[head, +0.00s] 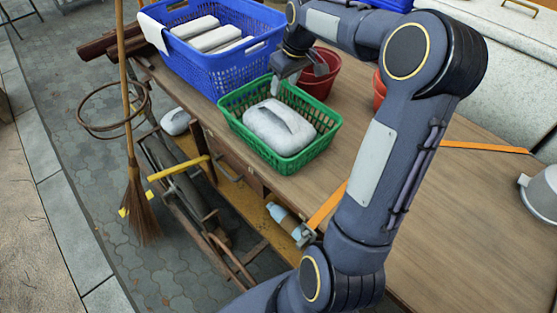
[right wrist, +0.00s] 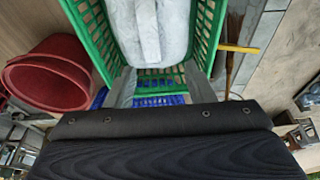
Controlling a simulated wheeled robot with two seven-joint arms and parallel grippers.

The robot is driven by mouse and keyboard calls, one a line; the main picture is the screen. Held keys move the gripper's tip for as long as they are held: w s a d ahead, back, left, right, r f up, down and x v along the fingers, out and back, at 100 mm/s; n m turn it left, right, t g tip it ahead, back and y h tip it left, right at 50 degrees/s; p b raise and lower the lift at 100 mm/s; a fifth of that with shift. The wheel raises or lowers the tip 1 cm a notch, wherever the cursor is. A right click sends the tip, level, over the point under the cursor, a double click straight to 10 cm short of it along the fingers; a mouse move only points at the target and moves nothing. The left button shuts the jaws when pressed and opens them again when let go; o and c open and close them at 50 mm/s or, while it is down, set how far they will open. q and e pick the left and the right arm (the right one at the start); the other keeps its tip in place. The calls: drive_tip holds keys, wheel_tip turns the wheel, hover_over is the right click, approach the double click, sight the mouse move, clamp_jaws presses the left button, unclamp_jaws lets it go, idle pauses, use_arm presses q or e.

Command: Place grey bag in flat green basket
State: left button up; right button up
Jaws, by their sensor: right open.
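The grey bag (head: 280,126) lies inside the flat green basket (head: 236,133) on the wooden table. Its top shows a darker strip. My right gripper (head: 289,72) is at the basket's far rim, behind the bag in the head view, and its fingertips are partly hidden there. In the right wrist view its two fingers (right wrist: 160,87) are spread apart with nothing between them. The bag (right wrist: 160,30) lies beyond the fingertips, with the basket's green walls (right wrist: 205,35) on both sides. My left gripper is not in view.
A blue basket (head: 203,71) with several pale bags stands behind the green one. A red pot (head: 322,75) stands close beside my right gripper. An orange strap (head: 326,205) crosses the table. A broom (head: 137,205) stands off the left side.

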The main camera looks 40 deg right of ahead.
drive_tip(key=s+a+m+t+y+p, duration=0.2)
drive_tip(key=s+a+y, duration=0.1)
drive_tip(key=s+a, duration=1.9)
drive_tip(key=shift+s+a+r+y, duration=0.3)
drive_tip(key=shift+s+r, duration=0.1)
drive_tip(key=shift+s, duration=1)
drive_tip(key=shift+m, duration=0.3)
